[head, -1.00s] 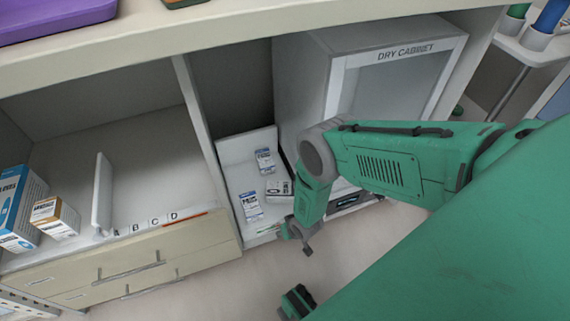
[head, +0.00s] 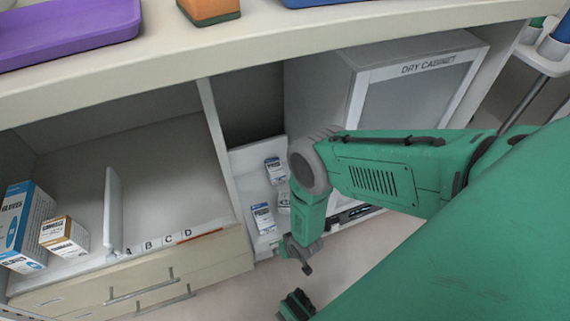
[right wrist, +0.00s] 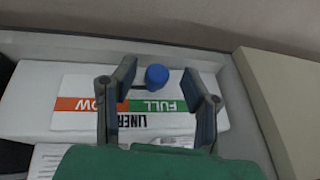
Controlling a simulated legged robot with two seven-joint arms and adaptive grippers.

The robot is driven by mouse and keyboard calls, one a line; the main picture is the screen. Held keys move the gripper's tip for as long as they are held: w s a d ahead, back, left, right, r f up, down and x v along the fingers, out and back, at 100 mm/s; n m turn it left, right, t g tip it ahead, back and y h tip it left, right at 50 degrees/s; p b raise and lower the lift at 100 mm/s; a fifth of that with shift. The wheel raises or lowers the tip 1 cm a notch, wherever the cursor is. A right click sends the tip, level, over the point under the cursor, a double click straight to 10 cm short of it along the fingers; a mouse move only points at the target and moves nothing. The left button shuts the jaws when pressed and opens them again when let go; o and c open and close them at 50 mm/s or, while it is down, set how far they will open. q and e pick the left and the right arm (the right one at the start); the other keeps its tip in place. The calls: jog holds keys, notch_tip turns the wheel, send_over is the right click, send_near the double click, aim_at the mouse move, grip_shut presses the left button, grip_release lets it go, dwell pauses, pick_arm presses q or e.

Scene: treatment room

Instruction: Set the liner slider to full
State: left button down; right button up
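The liner slider shows in the right wrist view as a blue knob (right wrist: 157,76) beside a white label plate (right wrist: 75,85). The label has an orange part at left, ending in "OW", and a green part (right wrist: 175,108) marked "FULL" at right. The knob stands by the left portion of the green part. My right gripper (right wrist: 160,78) is open, with its fingers on either side of the knob, closer on the left; contact is not clear. In the head view, my right gripper (head: 298,254) is low at the front of the white shelf bin.
The bin (head: 245,165) holds small boxes (head: 263,218). A dry cabinet (head: 418,70) stands to its right and a shelf divider (head: 218,145) to its left. Drawers (head: 140,285) lie below, the counter (head: 240,50) above. In the wrist view, a beige panel (right wrist: 285,105) is at right.

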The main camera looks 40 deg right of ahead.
jog(key=a+v, duration=0.1)
jog(key=v, duration=1.1)
jog(key=shift+d, duration=0.25)
jog(key=shift+a+r, duration=0.1)
